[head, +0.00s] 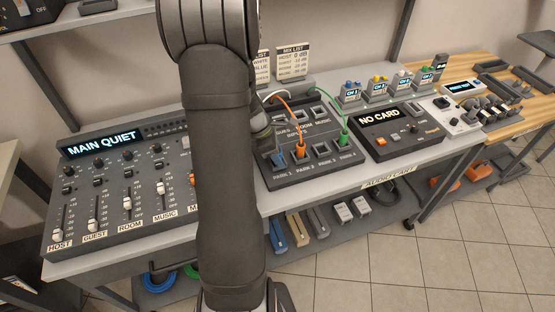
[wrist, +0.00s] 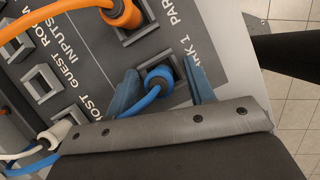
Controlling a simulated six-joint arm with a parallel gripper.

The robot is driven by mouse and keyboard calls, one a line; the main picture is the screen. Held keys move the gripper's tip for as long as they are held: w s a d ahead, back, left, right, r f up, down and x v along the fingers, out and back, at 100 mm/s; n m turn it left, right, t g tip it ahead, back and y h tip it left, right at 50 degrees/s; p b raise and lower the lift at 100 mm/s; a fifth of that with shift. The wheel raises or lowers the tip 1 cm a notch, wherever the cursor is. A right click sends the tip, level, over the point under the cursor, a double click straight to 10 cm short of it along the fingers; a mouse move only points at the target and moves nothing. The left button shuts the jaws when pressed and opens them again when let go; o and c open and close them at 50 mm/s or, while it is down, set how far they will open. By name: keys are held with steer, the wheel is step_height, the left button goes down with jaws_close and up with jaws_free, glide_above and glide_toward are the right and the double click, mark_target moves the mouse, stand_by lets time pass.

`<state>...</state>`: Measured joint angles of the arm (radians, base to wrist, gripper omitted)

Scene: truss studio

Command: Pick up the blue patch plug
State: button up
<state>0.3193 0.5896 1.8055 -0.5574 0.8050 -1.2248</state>
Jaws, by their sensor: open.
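The blue patch plug (wrist: 158,77) sits in the socket marked PARK 1 on the patch panel, its blue cable bending away to the lower left in the wrist view. In the head view a bit of the blue plug (head: 277,158) shows beside my arm. My gripper (wrist: 160,67) is open, with one blue finger on each side of the plug. I cannot tell whether either finger touches it. In the head view my arm hides most of the gripper.
An orange plug (wrist: 122,12) stands in the neighbouring park socket, and a white plug (wrist: 57,132) is near the HOST input. A green plug (head: 343,137) is farther right on the panel. The mixer (head: 125,195) and NO CARD recorder (head: 390,130) flank the panel.

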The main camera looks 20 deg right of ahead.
steer(key=c, duration=1.1)
steer(key=shift+o, duration=0.2)
steer(key=shift+r, duration=0.15)
